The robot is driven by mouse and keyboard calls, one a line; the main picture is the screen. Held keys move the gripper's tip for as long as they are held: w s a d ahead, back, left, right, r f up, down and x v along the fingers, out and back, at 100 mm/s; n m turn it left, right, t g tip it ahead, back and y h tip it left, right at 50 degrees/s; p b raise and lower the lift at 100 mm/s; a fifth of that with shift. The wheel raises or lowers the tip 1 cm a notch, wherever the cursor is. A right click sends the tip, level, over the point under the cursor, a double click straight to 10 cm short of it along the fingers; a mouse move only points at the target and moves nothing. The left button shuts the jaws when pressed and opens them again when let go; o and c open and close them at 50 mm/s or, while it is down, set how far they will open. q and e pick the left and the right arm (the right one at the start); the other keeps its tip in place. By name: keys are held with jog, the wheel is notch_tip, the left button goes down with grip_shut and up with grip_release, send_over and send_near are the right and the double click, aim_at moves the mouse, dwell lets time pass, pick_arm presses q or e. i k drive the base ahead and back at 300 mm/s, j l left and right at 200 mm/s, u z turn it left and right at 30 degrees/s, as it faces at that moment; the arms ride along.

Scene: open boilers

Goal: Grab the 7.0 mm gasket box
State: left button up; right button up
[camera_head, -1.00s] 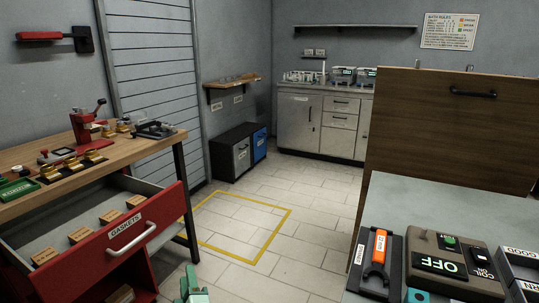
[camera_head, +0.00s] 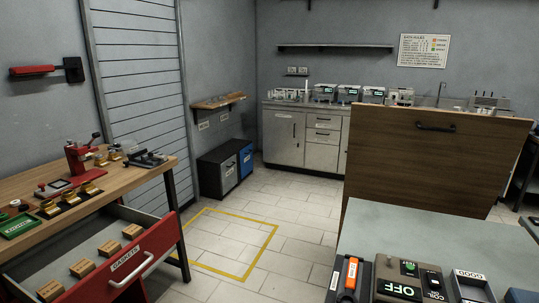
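An open red drawer (camera_head: 120,268) labelled GASKETS juts out below the wooden workbench at the left. Several small brown cardboard boxes stand in a row inside it: one at the front left (camera_head: 50,289), one behind it (camera_head: 82,268), one further back (camera_head: 109,248) and one at the far end (camera_head: 131,231). The markings on the boxes are too small to read, so I cannot tell which one is 7.0 mm. Neither of my grippers is in view.
The wooden workbench (camera_head: 100,188) carries a red press (camera_head: 82,158) and brass parts. A grey table (camera_head: 440,250) with an orange-handled tool (camera_head: 351,273) and an OFF switch box (camera_head: 402,280) stands at the right. Tiled floor with a yellow-marked square (camera_head: 228,243) lies free between them.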

aim_at(110, 248)
jog(key=i+j+u, duration=0.2)
jog(key=j, duration=0.15)
jog(key=j+u, duration=0.2)
jog(key=j, duration=0.2)
jog(key=i+j+u, duration=0.15)
jog(key=j, duration=0.15)
jog(key=i+j+u, duration=0.2)
jog(key=j, duration=0.15)
jog(key=k, duration=0.1)
